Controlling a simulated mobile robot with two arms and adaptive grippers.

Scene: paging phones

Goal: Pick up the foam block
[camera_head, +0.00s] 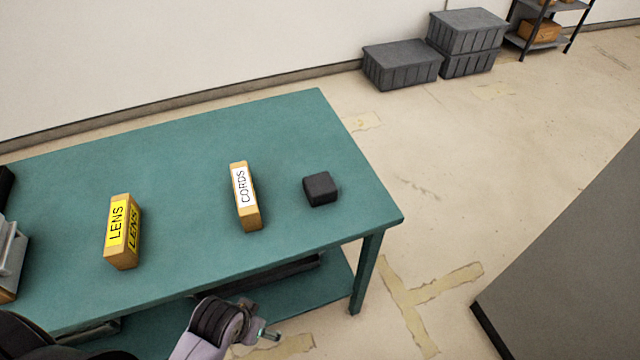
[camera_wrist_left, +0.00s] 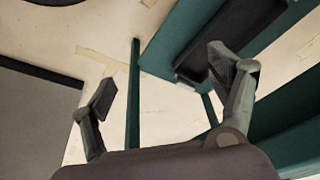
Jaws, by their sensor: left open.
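The foam block (camera_head: 320,188) looks like a small dark grey cube and sits on the teal table (camera_head: 200,130) near its right end. My left gripper (camera_head: 268,334) is low in the head view, in front of the table's near edge and apart from the block. In the left wrist view my left gripper (camera_wrist_left: 165,90) has its two fingers spread wide with nothing between them. The block does not show in the left wrist view. My right gripper is not in either view.
A box labelled CORDS (camera_head: 246,197) stands just left of the block. A yellow box labelled LENS (camera_head: 122,232) stands farther left. A lower shelf (camera_head: 335,285) lies under the tabletop. A grey surface (camera_head: 570,270) rises at the right. Grey crates (camera_head: 402,65) stand by the wall.

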